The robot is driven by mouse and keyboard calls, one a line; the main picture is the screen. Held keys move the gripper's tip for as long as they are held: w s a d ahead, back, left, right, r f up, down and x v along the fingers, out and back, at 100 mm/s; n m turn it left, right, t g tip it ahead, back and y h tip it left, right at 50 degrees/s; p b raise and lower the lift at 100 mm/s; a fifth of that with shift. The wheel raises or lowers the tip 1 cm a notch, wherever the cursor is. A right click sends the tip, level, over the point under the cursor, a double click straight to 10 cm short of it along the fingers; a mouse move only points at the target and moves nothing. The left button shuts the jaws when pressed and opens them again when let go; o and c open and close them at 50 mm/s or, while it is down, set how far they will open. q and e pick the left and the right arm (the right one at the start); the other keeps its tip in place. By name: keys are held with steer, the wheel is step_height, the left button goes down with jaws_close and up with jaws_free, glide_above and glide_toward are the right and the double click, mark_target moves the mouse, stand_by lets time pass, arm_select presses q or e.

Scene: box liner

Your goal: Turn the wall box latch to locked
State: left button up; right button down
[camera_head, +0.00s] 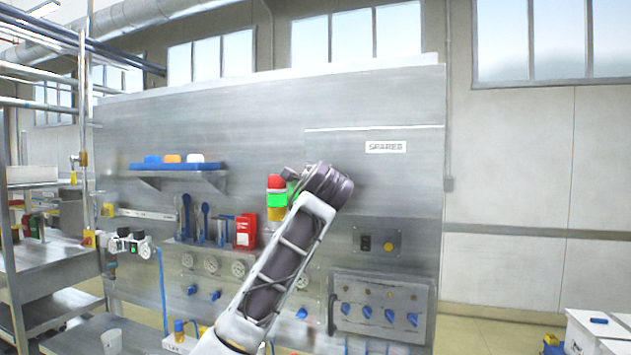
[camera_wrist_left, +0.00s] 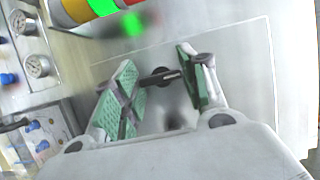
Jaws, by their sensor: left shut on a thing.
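The wall box (camera_head: 415,170) is a flat grey metal front marked SPARES on the panel. In the left wrist view its door (camera_wrist_left: 245,65) is a pale, thin-edged plate. The latch (camera_wrist_left: 157,79) is a small dark bar standing out from this door. My left gripper (camera_wrist_left: 160,88) is shut on the latch, with a green-padded finger on either side of it. In the head view my left gripper (camera_head: 293,184) is at the panel, and my arm and wrist hide the latch. I cannot read which way the latch is set. My right gripper is out of view.
A red, green and yellow stack light (camera_head: 277,200) stands close left of my gripper. A shelf with a blue tray (camera_head: 175,166) is farther left. Below are gauges, blue valve knobs and a lower cabinet (camera_head: 380,322). The panel right of my wrist is clear.

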arm_select(q)
steer(key=o, duration=1)
steer(key=shift+s+d, duration=0.15)
steer(key=shift+s, duration=1.85)
steer(key=shift+s+d, duration=0.15)
steer(key=shift+s, duration=1.8)
steer(key=shift+s+d, duration=0.15)
steer(key=shift+s, duration=1.85)
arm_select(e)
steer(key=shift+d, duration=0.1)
arm_select(q)
steer(key=shift+f, duration=0.1)
